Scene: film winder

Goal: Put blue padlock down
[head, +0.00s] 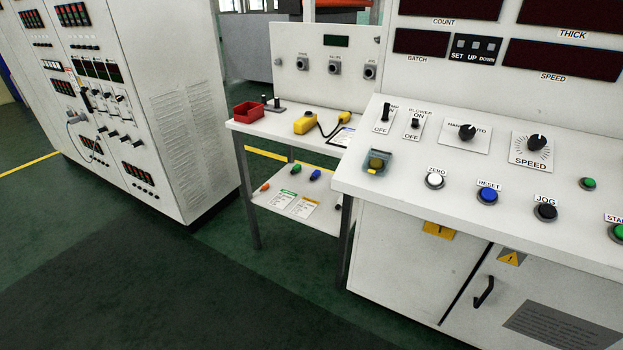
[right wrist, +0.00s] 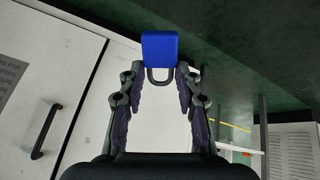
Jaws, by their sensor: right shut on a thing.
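In the right wrist view, a blue padlock (right wrist: 160,47) is at the tips of my right gripper (right wrist: 159,72). Its blue body points away from the gripper and its grey shackle lies between the two fingers, which are shut on it. White cabinet surfaces and dark green floor show around it. The head view shows neither gripper nor this held padlock. My left gripper is in neither view.
A side table (head: 281,130) bears a red box (head: 249,112) and a yellow device (head: 305,123). Its lower shelf (head: 275,208) holds tags and small coloured things, one blue (head: 315,174). The control console (head: 410,175) stands right; open floor (head: 180,290) lies left.

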